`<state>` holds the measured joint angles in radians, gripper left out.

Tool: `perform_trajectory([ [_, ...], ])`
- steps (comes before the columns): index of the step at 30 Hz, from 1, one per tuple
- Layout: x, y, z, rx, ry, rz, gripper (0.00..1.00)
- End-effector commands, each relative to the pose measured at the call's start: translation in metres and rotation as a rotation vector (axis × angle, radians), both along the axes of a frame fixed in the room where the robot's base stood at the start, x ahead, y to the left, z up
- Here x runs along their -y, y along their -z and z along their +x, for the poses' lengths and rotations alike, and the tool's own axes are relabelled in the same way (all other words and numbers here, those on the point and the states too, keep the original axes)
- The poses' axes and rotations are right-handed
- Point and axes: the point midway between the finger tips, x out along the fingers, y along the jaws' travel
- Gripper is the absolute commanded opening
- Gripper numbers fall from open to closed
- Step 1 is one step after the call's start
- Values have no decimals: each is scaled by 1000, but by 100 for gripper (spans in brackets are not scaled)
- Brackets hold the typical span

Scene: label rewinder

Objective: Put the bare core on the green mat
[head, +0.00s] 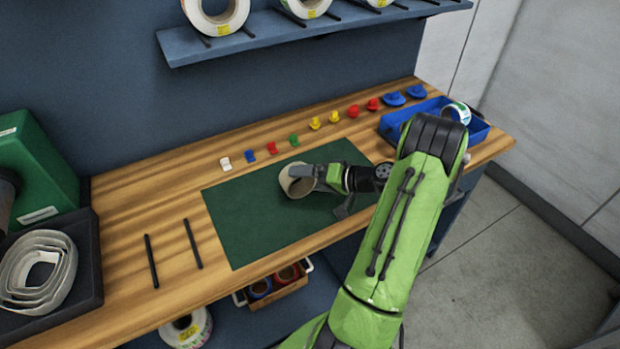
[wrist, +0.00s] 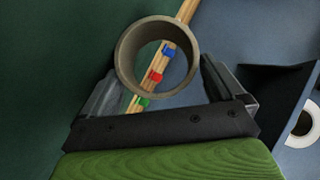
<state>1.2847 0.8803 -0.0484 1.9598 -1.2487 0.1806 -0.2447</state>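The bare core (head: 287,181) is a short grey-brown cardboard tube. In the head view it is at the end of my gripper (head: 302,179), over the middle of the green mat (head: 240,232). In the wrist view the core (wrist: 127,75) sits between the two fingers of my gripper (wrist: 157,68), one at each side against its wall. Its open end faces the wrist camera, and I see through it. I cannot tell whether its lower edge touches the mat. My forearm covers the mat's right part.
Several coloured clips (head: 294,140) line the bench behind the mat. A blue tray (head: 395,122) with a roll (head: 457,111) is at the right. Two black rods (head: 192,243) and a dark tray (head: 90,262) are at the left. A shelf with label rolls (head: 215,20) hangs above.

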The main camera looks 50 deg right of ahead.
Motion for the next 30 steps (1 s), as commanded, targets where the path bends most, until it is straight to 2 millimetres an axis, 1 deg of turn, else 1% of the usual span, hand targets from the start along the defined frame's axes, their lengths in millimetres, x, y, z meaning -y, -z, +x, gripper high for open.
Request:
perform_trajectory([
  [7,2,2,-3,-9,5,-1,100],
  [10,7,-3,-14,-9,7,0,100],
  [14,17,-18,-43,-6,10,-2,100],
  [21,37,-46,-102,-3,6,-3,100],
  [24,43,-54,-121,-1,4,-2,100],
  [27,47,-59,-133,-1,3,0,100],
  [30,48,-61,-138,-1,0,0,100],
])
